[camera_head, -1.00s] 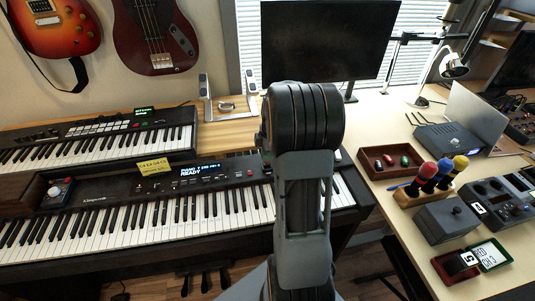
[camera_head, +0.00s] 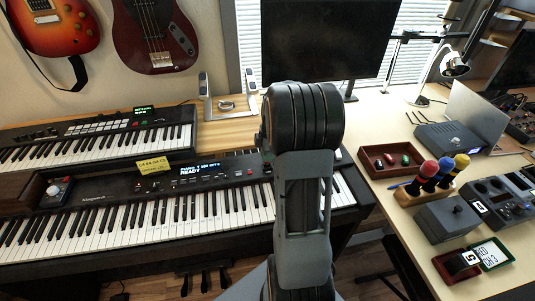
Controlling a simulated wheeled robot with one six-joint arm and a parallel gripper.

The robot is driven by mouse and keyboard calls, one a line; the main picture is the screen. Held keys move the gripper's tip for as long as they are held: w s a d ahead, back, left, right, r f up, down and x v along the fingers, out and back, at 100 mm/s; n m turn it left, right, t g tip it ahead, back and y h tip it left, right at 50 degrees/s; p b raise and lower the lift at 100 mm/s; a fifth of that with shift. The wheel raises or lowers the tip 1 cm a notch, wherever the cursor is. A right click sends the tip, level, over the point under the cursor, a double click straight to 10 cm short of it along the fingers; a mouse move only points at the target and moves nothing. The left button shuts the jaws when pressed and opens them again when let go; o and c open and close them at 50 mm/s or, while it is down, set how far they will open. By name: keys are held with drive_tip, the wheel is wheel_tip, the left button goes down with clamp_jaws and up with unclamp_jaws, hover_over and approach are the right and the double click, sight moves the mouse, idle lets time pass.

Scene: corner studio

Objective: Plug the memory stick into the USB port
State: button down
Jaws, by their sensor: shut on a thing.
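My arm (camera_head: 303,190) rises through the middle of the view, and its dark rounded joint hides what lies behind it. My gripper is not in view. I cannot make out the memory stick or a USB port. The large digital piano (camera_head: 100,193) has a lit display reading READY and a yellow note (camera_head: 152,164) on its panel. My arm covers part of its right side.
A smaller keyboard (camera_head: 92,136) stands behind the piano. On the right desk are a red tray (camera_head: 373,170) with small items, a wooden holder (camera_head: 408,196) with colour-topped objects, a grey box (camera_head: 445,220) and a blue-grey device (camera_head: 447,138). A monitor (camera_head: 330,40) stands at the back.

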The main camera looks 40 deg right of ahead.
drive_tip(key=shift+f+b, duration=1)
drive_tip(key=shift+f, duration=0.4)
idle(0.4)
drive_tip(key=c, duration=1.1)
unclamp_jaws()
drive_tip(key=shift+r, duration=0.1)
drive_tip(key=r, duration=0.4)
drive_tip(key=d+r+p, duration=0.1)
drive_tip(key=r, duration=0.8)
drive_tip(key=shift+s+d+r+p, duration=0.25)
drive_tip(key=shift+s+r+p, duration=0.05)
drive_tip(key=shift+s+p, duration=0.1)
wheel_tip(320, 180, up, 6)
drive_tip(key=p, duration=0.5)
